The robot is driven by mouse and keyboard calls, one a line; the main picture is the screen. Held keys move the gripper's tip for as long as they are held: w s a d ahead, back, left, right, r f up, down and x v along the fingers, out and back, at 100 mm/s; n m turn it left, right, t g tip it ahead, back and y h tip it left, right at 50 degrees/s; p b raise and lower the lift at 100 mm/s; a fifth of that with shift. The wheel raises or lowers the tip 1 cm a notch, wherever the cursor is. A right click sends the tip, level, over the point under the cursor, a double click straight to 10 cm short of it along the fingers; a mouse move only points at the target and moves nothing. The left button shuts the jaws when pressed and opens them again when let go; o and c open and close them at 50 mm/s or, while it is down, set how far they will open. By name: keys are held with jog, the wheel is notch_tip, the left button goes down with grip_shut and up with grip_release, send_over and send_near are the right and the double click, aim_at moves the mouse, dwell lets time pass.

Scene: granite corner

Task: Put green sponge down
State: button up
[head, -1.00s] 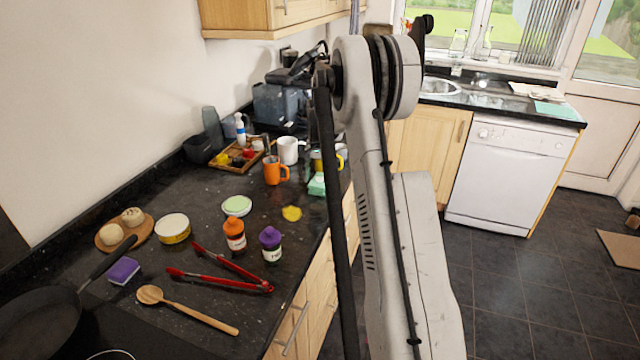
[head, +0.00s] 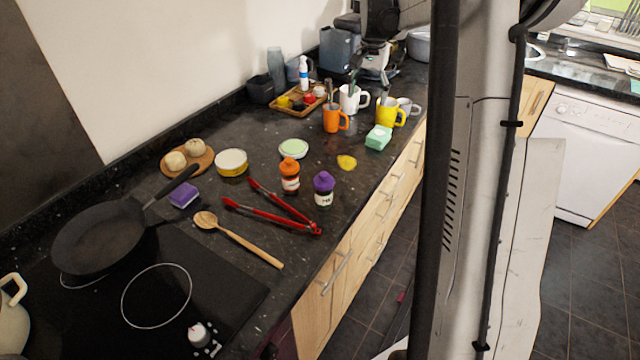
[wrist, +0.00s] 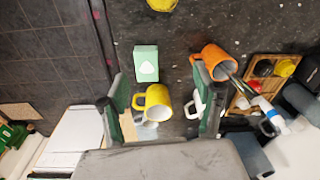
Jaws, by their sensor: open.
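The green sponge (head: 378,137) lies on the dark counter near its front edge, in front of the yellow mug (head: 388,113). It also shows in the wrist view (wrist: 146,63), apart from my fingers and beyond their tips. My gripper (wrist: 165,88) is open with nothing held between its fingers. In the wrist view the yellow mug (wrist: 155,102) shows between the fingers. In the head view my gripper (head: 376,76) is at the back of the counter, beyond the sponge and the mugs.
An orange mug (head: 333,118), a white mug (head: 351,99) and a wooden tray (head: 287,107) stand near the sponge. A yellow patch (head: 347,162) is in front of it. Bottles, red tongs (head: 275,212), a wooden spoon and a pan (head: 90,238) occupy the nearer counter.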

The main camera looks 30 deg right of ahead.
jog(key=s+a+r+n+t, duration=0.1)
jog(key=s+a+r+n, duration=0.2)
jog(key=a, duration=0.4)
jog(key=s+a+r+t, duration=0.1)
jog(key=s+a+r, duration=0.1)
jog(key=s+a, duration=0.35)
jog(key=s+a+r+n+t, duration=0.1)
jog(key=s+a+r+n, duration=0.2)
jog(key=a, duration=0.5)
jog(key=s+a+f+n+t, duration=0.1)
jog(key=s+a+f+n, duration=0.1)
jog(key=s+a, duration=0.4)
jog(key=s+a+f+n+t, duration=0.2)
jog(key=s+a+f, duration=0.2)
jog(key=s+a, duration=0.3)
jog(key=s, duration=0.5)
jog(key=shift+s+a+f+n, duration=0.15)
jog(key=shift+s+a+n, duration=0.05)
jog(key=shift+s+n, duration=0.1)
jog(key=shift+f+b, duration=0.95)
jog(key=shift+o, duration=0.5)
